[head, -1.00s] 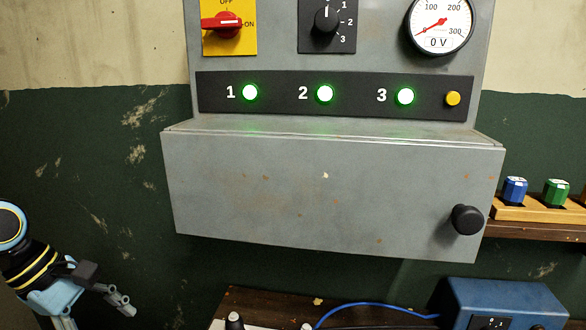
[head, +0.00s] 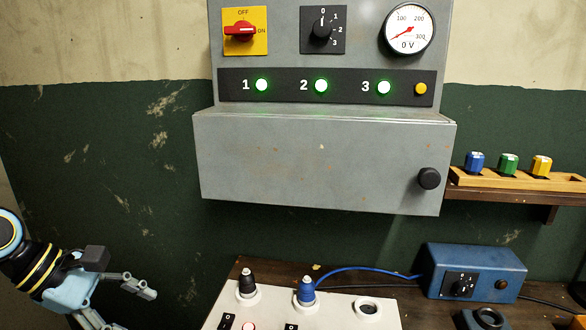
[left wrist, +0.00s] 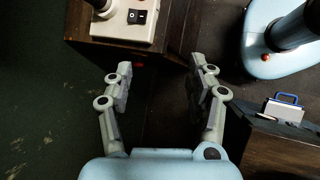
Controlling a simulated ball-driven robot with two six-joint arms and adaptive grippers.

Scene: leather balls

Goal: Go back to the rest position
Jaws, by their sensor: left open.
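My left gripper (head: 122,304) is at the lower left of the head view, in front of the dark green wall. Its fingers are apart with nothing between them. In the left wrist view the open, empty left gripper (left wrist: 161,74) points toward the dark floor beside a wooden bench (left wrist: 178,40). It touches nothing that I can see. My right gripper is in neither view.
A grey electrical cabinet (head: 300,165) hangs on the wall. A white socket panel (head: 345,312) and a blue box (head: 475,262) stand on the bench below. A shelf (head: 500,195) at right carries blue, green and yellow pieces. A dark wooden box (left wrist: 275,150) stands at lower right in the wrist view.

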